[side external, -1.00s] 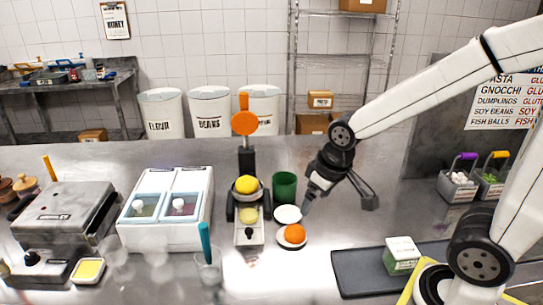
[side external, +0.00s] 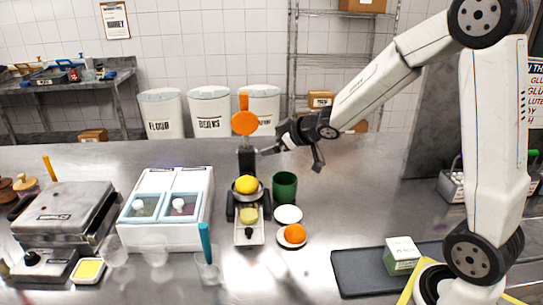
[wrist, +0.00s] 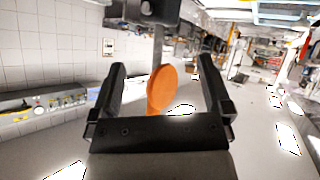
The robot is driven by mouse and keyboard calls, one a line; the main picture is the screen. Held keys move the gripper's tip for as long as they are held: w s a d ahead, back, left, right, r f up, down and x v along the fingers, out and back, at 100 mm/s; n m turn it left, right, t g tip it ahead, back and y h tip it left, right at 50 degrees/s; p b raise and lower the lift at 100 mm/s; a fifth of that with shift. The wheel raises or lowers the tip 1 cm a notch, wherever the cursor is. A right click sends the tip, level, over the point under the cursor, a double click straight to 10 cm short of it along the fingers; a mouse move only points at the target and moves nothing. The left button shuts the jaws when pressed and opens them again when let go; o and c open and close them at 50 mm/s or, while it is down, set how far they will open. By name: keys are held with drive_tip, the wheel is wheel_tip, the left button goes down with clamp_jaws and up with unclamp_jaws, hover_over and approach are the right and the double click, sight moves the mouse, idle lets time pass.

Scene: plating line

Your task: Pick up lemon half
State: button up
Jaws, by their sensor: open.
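A yellow domed piece (side external: 246,185), looking like the lemon half, sits in the round cup of a press (side external: 246,160) at the middle of the counter. The press has a black post and an orange disc-shaped handle (side external: 245,123) on top. My gripper (side external: 267,151) is beside the post, just right of and below the disc and above the yellow piece. In the wrist view my gripper (wrist: 162,64) is open, its fingers wide apart, with the orange disc (wrist: 162,88) showing between them. Nothing is held. I cannot see the yellow piece in the wrist view.
A green cup (side external: 284,188), an empty white saucer (side external: 288,214) and an orange half (side external: 295,233) on another saucer stand right of the press. A white two-lid container (side external: 150,235) and clear glasses stand left. A dark board (side external: 352,272) with a box (side external: 401,256) lies front right.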

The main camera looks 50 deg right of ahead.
drive_tip(key=w+n+t+y, duration=0.1)
drive_tip(key=w+n+y, duration=0.1)
drive_tip(key=n+g+y, duration=0.4)
drive_tip(key=n+y, duration=0.1)
drive_tip(key=y, duration=0.6)
approach(253, 178)
wheel_tip(253, 178, down, 2)
drive_tip(key=w+a, duration=0.1)
drive_tip(key=shift+x, duration=4.2)
drive_tip(key=shift+r, duration=0.2)
drive_tip(key=c, duration=1.1)
drive_tip(key=shift+c, duration=0.2)
drive_tip(key=shift+r, duration=0.15)
